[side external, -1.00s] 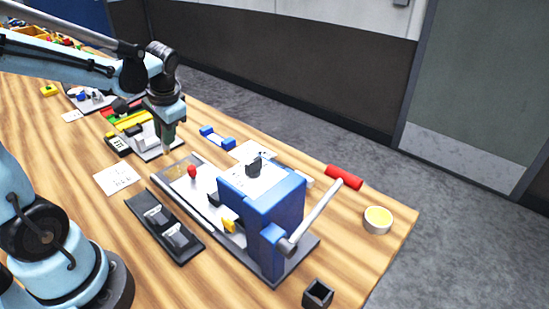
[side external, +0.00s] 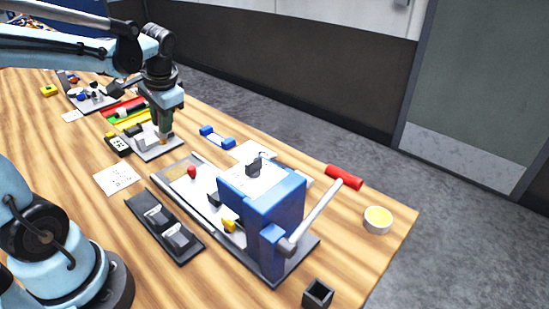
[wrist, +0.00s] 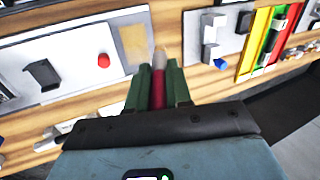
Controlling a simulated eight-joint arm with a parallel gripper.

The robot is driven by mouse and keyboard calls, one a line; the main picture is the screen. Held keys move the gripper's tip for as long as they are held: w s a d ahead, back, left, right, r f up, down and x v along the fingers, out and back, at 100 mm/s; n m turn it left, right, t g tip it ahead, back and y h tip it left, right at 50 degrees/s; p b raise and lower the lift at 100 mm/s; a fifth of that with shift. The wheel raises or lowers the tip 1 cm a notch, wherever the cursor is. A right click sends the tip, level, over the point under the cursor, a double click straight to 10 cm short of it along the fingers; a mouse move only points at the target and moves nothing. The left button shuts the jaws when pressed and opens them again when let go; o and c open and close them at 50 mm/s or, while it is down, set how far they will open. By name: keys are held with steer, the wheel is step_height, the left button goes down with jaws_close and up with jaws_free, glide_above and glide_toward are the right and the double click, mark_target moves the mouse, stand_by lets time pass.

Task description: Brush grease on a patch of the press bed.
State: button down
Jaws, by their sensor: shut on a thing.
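My gripper (side external: 163,133) is shut on a brush. In the wrist view my gripper (wrist: 159,88) has its green fingers on both sides of the brush's red handle (wrist: 158,92), and pale bristles (wrist: 159,60) stick out beyond them. The blue press (side external: 270,205) has a long pale bed (side external: 204,186) with a tan patch (side external: 177,167) at its far end. In the wrist view the tan patch (wrist: 133,40) lies just left of the bristles. The brush tip is beyond the bed's far end in the side view, apparently above the surface.
A red knob (side external: 191,172) stands on the bed. A dark tray (side external: 165,226) with grey castings lies in front. A cup with yellow contents (side external: 378,219) and a red cylinder (side external: 343,177) are at the right. A grey fixture plate (side external: 150,153) is close to my gripper.

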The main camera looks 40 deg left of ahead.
steer(key=shift+d, duration=0.1)
steer(key=w+d+r, duration=0.3)
steer(key=d+r, duration=0.1)
steer(key=shift+s+a+f, duration=0.1)
steer(key=shift+f, duration=2.35)
